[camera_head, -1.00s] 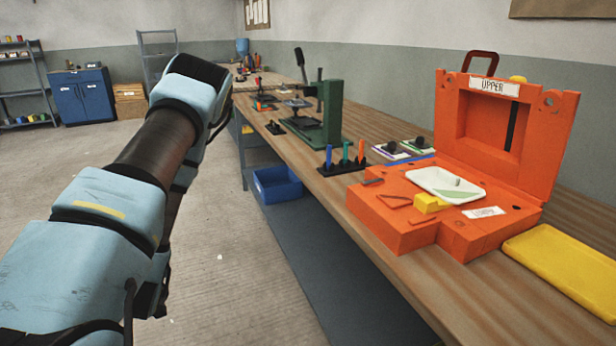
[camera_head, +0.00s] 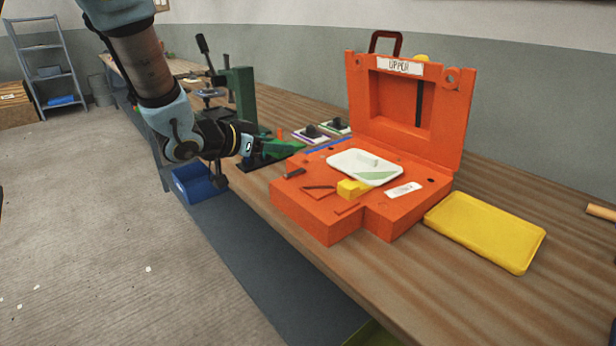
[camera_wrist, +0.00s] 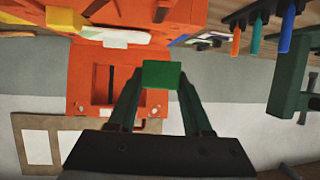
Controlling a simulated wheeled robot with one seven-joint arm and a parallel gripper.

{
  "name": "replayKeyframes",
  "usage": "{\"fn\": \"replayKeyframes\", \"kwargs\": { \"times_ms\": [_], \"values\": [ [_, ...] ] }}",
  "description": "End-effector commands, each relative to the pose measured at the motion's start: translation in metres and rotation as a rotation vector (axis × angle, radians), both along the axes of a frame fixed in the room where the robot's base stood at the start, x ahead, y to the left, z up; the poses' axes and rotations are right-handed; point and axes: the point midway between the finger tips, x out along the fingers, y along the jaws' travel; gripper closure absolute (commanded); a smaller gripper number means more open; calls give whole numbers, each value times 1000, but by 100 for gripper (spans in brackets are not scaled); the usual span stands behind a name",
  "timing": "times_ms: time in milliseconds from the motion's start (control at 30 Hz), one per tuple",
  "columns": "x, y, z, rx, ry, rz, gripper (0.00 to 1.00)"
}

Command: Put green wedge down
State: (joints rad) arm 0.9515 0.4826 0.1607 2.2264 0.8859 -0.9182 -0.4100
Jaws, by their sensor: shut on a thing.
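The green wedge (camera_head: 285,149) is in the jaws of my gripper (camera_head: 272,149), held out above the bench just left of the orange mould. In the wrist view the wedge (camera_wrist: 162,75) shows as a green block between the two fingertips (camera_wrist: 161,84). The jaws are shut on it. The gripper points to the right, towards the mould. The orange mould's lower half (camera_head: 315,218) lies flat on the bench, and its lid, labelled UPPER (camera_head: 358,110), stands open behind. The wedge's underside is hidden from view.
A white tray-like part (camera_head: 340,160) and a yellow block (camera_head: 352,189) sit on the mould. A yellow tray (camera_head: 485,232) lies to its right. A dark green press (camera_head: 242,95) and a tool rack (camera_head: 258,162) stand left. Bare bench (camera_head: 395,278) shows in front.

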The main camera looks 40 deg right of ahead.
Motion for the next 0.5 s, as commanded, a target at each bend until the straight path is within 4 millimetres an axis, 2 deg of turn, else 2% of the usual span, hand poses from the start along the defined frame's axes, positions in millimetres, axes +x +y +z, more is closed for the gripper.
{"fn": "replayKeyframes", "kwargs": {
  "times_ms": [33,100,200,267,500],
  "values": [
    [-10,-8,12,-4,-4,-39,100],
    [-22,-15,22,-2,-3,-83,100],
    [-31,-20,27,1,1,-118,100],
    [-34,-21,21,4,4,-127,100],
    [-34,-21,-19,4,6,-129,100]
  ]
}}
